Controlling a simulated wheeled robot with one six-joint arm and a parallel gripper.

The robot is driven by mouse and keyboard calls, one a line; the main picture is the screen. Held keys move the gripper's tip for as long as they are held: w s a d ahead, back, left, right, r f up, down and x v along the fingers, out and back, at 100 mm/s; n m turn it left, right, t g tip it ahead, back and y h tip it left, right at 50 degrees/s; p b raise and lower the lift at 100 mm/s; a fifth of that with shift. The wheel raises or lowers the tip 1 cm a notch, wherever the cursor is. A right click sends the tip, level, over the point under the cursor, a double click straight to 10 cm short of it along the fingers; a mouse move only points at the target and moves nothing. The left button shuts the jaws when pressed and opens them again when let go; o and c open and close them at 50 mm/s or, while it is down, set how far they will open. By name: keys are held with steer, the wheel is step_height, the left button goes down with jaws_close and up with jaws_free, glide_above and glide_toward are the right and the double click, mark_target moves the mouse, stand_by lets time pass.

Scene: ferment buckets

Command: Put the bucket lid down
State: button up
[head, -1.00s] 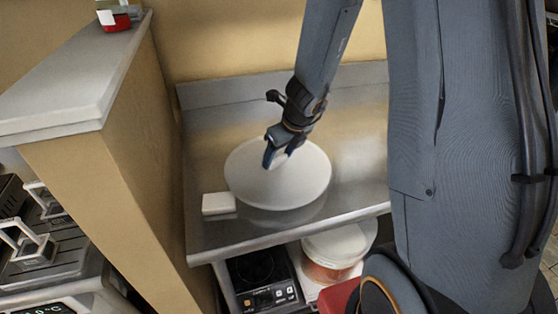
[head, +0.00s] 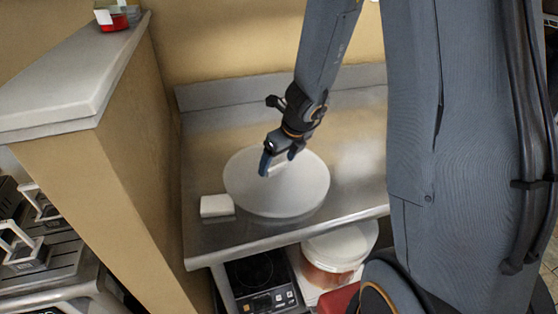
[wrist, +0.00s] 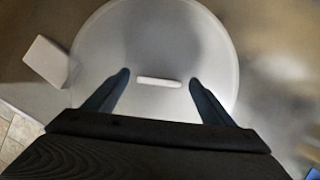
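The bucket lid (head: 290,197) is a round, pale disc lying on the steel counter in the head view. It also shows in the wrist view (wrist: 160,45), with a small white bar handle (wrist: 158,83) near its middle. My gripper (head: 277,168) is just above the lid. In the wrist view its two dark fingers (wrist: 157,88) are spread wide, one on each side of the handle, with gaps between. The gripper is open and holds nothing.
A small white block (head: 216,206) stands on the counter (head: 350,185) left of the lid. Below the counter are a white bucket (head: 338,250) and a black hot plate (head: 255,275). A tan partition wall (head: 120,180) bounds the left side.

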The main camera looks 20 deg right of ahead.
steer(key=shift+r, duration=0.1)
steer(key=shift+r+p, duration=0.5)
steer(key=shift+p, duration=0.15)
steer(key=p+v, duration=0.5)
steer(key=v, duration=0.6)
steer(key=s+r+n, duration=0.1)
steer(key=s+n, duration=0.3)
steer(key=n, duration=0.6)
steer(key=s+a+r+n+g+h, duration=0.1)
steer(key=s+n, duration=0.3)
steer(key=n, duration=0.7)
steer(key=s+r+n, duration=0.1)
steer(key=s+n, duration=0.4)
steer(key=n, duration=0.5)
steer(key=shift+a+n+h, duration=0.3)
steer(key=shift+a+h, duration=0.1)
step_height(320, 180, down, 10)
steer(key=g+b, duration=0.1)
steer(key=b, duration=0.8)
steer(key=shift+g, duration=0.3)
